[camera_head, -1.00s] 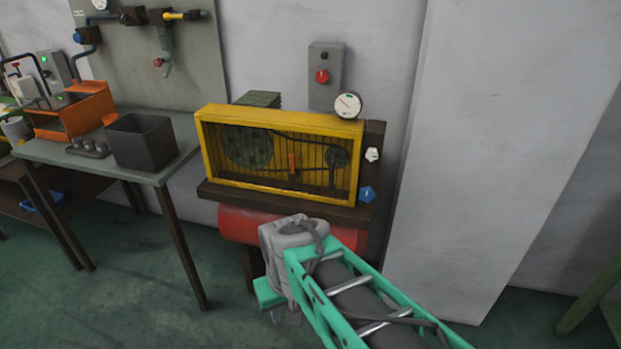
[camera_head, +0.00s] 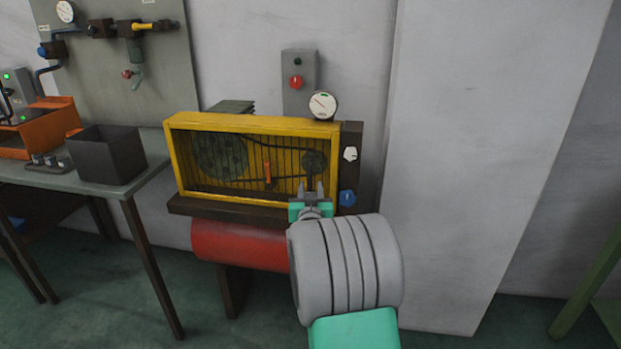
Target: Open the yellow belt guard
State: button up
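The yellow belt guard (camera_head: 255,124) is a box-like frame with a barred front on the compressor. It looks closed, with the belt and two dark pulleys visible behind the bars. A small upright orange part (camera_head: 267,173), perhaps a handle, shows near the middle of the front. My gripper (camera_head: 311,188) is in front of the guard's lower right part, right of the orange part. Its two grey fingers point up and stand apart with nothing visible between them. I cannot tell whether they touch the guard. My wrist hides part of the red tank (camera_head: 235,244) below.
A gauge (camera_head: 322,105) and a switch box (camera_head: 299,69) are above the guard's right end. A white knob (camera_head: 350,153) and a blue knob (camera_head: 347,198) are to its right. A table with a dark bin (camera_head: 106,155) stands left.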

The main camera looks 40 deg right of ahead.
aim_at(311, 178)
jog(key=x, duration=0.7)
jog(key=shift+w+d, duration=0.15)
jog(key=shift+c, duration=0.4)
jog(key=shift+f, duration=0.1)
grip_shut()
dwell(0.6)
